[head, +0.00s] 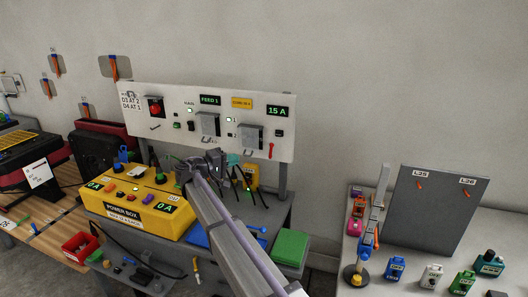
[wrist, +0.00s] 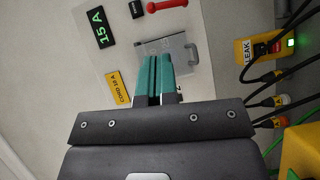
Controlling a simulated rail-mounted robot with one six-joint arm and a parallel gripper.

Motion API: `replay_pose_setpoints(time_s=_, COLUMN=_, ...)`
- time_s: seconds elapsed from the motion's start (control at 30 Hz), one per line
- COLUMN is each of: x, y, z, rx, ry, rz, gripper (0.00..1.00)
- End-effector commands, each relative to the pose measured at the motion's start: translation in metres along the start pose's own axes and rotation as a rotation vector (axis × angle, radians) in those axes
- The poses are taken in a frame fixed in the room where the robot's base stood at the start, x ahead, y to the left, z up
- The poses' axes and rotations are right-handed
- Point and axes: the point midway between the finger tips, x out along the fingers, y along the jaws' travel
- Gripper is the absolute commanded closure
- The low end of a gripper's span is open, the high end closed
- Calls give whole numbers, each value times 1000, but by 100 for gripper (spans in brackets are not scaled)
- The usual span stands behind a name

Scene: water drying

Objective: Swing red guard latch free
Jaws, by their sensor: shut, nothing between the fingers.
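The red latch (head: 271,150) is a small red bar on the white panel (head: 180,95), at the lower right of a grey metal guard cover (head: 250,138). In the wrist view the red latch (wrist: 166,6) lies at the top edge, partly cut off. The grey cover (wrist: 178,48) with its small handle is just below it there. My gripper (wrist: 160,60) has teal fingers closed together, with nothing between them. Its fingertips appear over the cover, short of the red latch; I cannot tell whether they touch the cover. My gripper also shows in the head view (head: 234,160), below the panel's cover.
A yellow LEAK box (wrist: 258,48) with black cables stands right of my fingers in the wrist view. The yellow power box (head: 135,205) sits on the bench left of my arm. A second grey cover (head: 208,125) is on the panel. A grey board (head: 435,210) stands right.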

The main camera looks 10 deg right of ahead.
Motion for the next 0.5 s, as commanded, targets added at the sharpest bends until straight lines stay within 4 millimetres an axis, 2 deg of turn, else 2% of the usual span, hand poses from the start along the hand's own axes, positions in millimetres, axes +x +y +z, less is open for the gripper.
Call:
replay_pose_setpoints(time_s=0.17, x=12, y=0, z=0, rx=-3, ry=-1, rz=-1, gripper=100)
replay_pose_setpoints(time_s=0.5, x=82, y=-1, z=0, rx=-5, ry=0, rz=-1, gripper=100)
